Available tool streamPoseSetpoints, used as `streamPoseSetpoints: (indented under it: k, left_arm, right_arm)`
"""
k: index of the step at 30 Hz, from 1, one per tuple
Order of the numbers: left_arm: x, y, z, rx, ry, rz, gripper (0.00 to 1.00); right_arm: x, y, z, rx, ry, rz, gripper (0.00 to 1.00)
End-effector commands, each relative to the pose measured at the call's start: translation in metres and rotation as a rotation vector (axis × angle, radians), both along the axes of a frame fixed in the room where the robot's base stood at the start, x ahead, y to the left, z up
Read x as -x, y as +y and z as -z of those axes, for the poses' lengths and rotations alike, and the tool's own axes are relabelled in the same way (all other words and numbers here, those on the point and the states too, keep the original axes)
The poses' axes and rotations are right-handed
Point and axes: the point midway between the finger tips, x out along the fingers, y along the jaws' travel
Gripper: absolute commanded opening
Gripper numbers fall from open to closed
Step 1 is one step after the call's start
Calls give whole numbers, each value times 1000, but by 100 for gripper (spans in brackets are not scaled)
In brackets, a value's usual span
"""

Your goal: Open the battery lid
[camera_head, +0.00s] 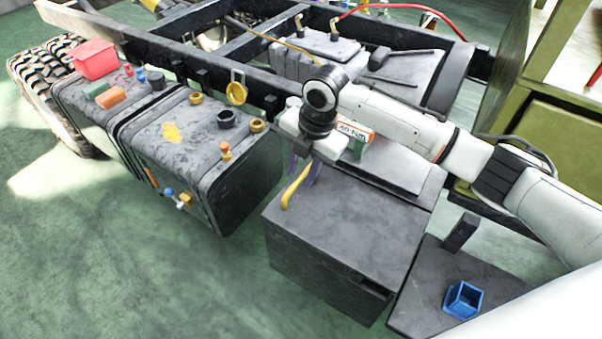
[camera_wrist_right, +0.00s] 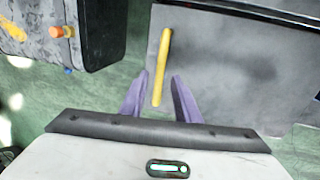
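The battery box is a dark grey box in the middle of the head view, and its flat lid (camera_head: 350,220) lies shut on top. A bent yellow handle (camera_head: 292,190) stands near the lid's left edge. It also shows in the right wrist view as a yellow bar (camera_wrist_right: 163,62). My right gripper (camera_head: 303,172) is above the lid at the handle, with purple fingers. In the wrist view its fingers (camera_wrist_right: 160,76) are apart, with the near part of the handle between them in the picture. I cannot tell whether they touch it. My left gripper is not in view.
Two grey tanks (camera_head: 190,140) with caps and small parts stand left of the box. A red bin (camera_head: 95,60) sits on the far tank. A blue square holder (camera_head: 463,300) is on a dark plate at right. Black chassis rails (camera_head: 270,42) run behind.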

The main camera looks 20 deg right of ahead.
Motion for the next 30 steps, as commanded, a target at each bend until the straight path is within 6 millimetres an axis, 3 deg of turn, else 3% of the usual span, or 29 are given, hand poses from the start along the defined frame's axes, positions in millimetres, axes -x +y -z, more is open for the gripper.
streamPoseSetpoints:
  k: [3,12,18,30]
  left_arm:
    - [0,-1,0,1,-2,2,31]
    - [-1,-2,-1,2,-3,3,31]
    - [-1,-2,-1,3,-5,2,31]
    - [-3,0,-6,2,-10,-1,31]
  right_arm:
    - [-2,1,9,1,0,1,29]
    - [-2,1,11,0,-1,1,29]
    - [-2,1,11,0,-1,1,0]
    - [-5,7,2,-14,-17,-12,0]
